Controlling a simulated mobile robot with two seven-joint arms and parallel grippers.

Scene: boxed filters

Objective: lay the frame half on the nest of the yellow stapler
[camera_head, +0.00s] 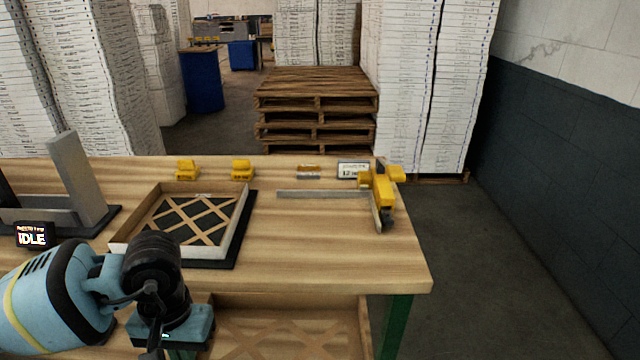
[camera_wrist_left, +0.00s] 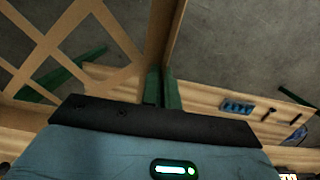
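My left gripper (camera_head: 180,335) is at the bottom left, below the table's front edge. The frame half's lattice also shows close up in the left wrist view (camera_wrist_left: 75,35). The yellow stapler (camera_head: 382,188) stands at the table's right end, with a thin grey bar (camera_head: 320,194) running left from it. Another shallow latticed frame (camera_head: 186,222) lies on a black plate (camera_head: 245,238). My right gripper is out of view.
Two small yellow blocks (camera_head: 187,170) (camera_head: 242,170) and a small label card (camera_head: 352,170) stand along the table's back edge. A grey upright fixture (camera_head: 78,180) and an IDLE display (camera_head: 32,235) are at left. The tabletop's front right (camera_head: 330,255) is clear.

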